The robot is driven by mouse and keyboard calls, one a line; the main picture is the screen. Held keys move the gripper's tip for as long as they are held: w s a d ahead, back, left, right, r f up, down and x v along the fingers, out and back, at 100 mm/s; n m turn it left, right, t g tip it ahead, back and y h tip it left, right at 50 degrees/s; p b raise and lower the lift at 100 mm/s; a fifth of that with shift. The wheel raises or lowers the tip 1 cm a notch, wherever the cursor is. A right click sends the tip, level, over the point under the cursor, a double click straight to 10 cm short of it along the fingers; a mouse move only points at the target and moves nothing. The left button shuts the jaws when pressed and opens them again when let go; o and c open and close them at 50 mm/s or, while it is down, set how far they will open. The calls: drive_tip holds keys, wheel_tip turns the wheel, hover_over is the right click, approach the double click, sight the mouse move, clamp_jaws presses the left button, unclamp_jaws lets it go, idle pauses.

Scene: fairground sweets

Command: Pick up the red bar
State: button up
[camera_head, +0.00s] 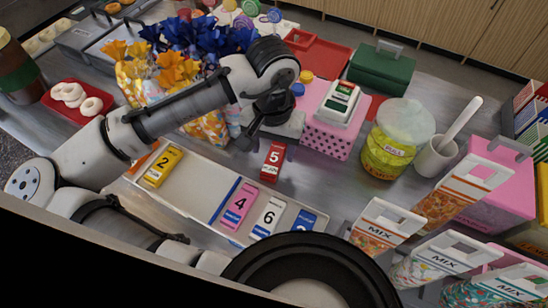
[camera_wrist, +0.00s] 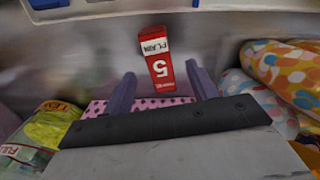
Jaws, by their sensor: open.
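The red bar (camera_head: 273,162), marked 5 and PLAIN, lies on the steel counter just behind the far edge of the white tray (camera_head: 196,187). In the wrist view the red bar (camera_wrist: 160,72) shows ahead, its lower end between the two purple-grey fingers. My gripper (camera_head: 254,136) is open and empty, above and slightly left of the bar in the head view. Its fingers (camera_wrist: 162,78) stand apart on either side of the bar in the wrist picture. I cannot tell the exact height gap.
The tray holds a yellow bar (camera_head: 163,167), a pink bar (camera_head: 239,205), a white bar (camera_head: 267,217) and a blue bar (camera_head: 304,222). A pink dotted box (camera_head: 330,135) and a lidded jar (camera_head: 391,150) stand right of the red bar. Patterned bags (camera_wrist: 283,72) are close by.

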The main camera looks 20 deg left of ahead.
drive_tip(key=shift+w+d+f, duration=0.1)
drive_tip(key=shift+w+f, duration=0.1)
drive_tip(key=shift+f, duration=1.5)
drive_tip(key=c, duration=1.1)
drive_tip(key=shift+r, duration=0.1)
wheel_tip(320, 180, up, 20)
